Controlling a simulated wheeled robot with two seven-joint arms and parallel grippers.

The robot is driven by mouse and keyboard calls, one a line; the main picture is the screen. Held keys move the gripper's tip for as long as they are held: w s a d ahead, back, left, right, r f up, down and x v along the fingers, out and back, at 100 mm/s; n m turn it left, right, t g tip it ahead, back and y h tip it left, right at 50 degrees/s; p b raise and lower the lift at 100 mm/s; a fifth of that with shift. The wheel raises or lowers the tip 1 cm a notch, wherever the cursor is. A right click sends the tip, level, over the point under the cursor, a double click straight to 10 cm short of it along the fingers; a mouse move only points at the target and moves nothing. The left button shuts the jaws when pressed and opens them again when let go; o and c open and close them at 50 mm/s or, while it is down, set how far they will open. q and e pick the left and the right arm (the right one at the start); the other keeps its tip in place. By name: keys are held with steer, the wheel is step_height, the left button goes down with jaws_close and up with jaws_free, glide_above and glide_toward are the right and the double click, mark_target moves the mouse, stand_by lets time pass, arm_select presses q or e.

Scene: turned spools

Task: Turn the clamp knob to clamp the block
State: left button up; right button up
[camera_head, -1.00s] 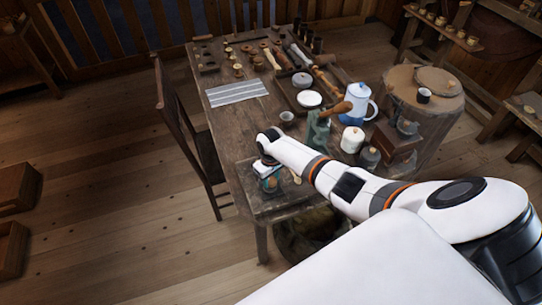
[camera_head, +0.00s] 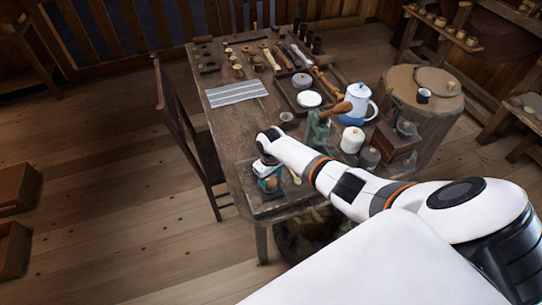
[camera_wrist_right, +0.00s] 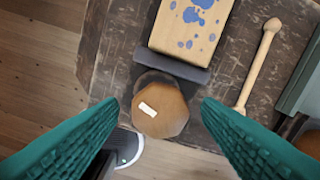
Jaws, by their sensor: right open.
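The wooden clamp knob (camera_wrist_right: 160,110), faceted with a white mark on its face, sits in the middle of the right wrist view. Behind it is a dark grey clamp jaw bar (camera_wrist_right: 172,67), next to a pale wooden block (camera_wrist_right: 186,38) with blue spots. The block's far end is cut off by the frame. My right gripper (camera_wrist_right: 158,102) is open, its teal fingers to the left and right of the knob, with visible gaps. My left gripper is not in view.
A wooden stick with a round head (camera_wrist_right: 258,65) lies right of the block. In the head view a green tool with a wooden handle (camera_head: 318,130), a white lidded jar (camera_head: 352,140) and a blue-white pot (camera_head: 360,101) stand to the right. A striped cloth (camera_head: 237,92) lies farther back.

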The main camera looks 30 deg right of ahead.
mark_target(271, 179)
step_height(271, 179, up, 12)
steer(key=b, duration=0.1)
steer(key=shift+f, duration=0.15)
stand_by(0.6)
